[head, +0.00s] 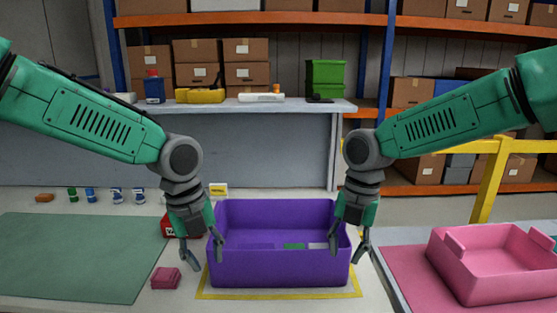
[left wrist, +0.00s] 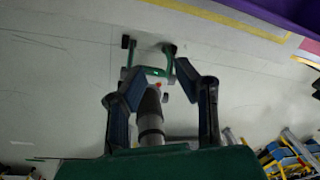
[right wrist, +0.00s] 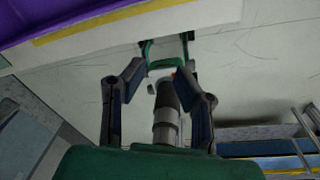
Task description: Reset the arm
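My left gripper (head: 203,253) hangs downward at the left side of the purple bin (head: 280,268), in front of its left wall. Its fingers are spread with nothing between them in the left wrist view (left wrist: 157,70). My right gripper (head: 347,256) hangs downward at the right side of the same bin. Its fingers are also spread and empty in the right wrist view (right wrist: 158,68). Both arms come in from the sides with bent elbows. Whether either gripper touches the bin is hard to tell. Green and whitish pieces show inside the bin.
A small dark pink block (head: 166,278) lies left of the bin near a green mat (head: 75,257). A pink tray (head: 490,275) stands on the right table. A red object (head: 174,226) sits behind my left gripper. Several small bottles line the table's back left. Shelves stand behind.

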